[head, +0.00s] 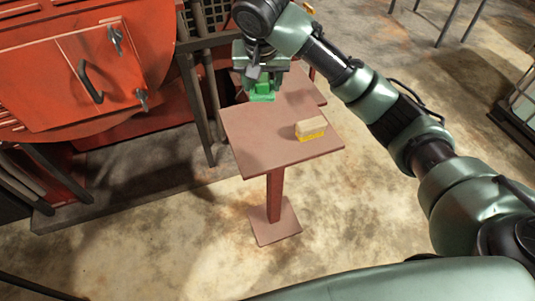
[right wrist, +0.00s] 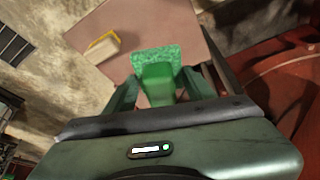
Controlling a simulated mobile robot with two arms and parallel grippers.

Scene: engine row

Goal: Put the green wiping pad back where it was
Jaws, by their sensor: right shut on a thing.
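The green wiping pad (head: 262,94) is in my right gripper (head: 258,84), over the far left part of a small brown pedestal table (head: 270,150). In the right wrist view, the pad (right wrist: 157,58) has a textured green face and a smooth green grip block, with the two fingers (right wrist: 152,85) shut on the block's sides. I cannot tell whether the pad touches the tabletop. My left gripper is not in view.
A tan block with a yellow base (head: 311,128) sits on the table, right of the pad. A red machine with a hatch (head: 95,75) stands at the left. Dark posts (head: 197,110) stand close left of the table. The front of the tabletop is clear.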

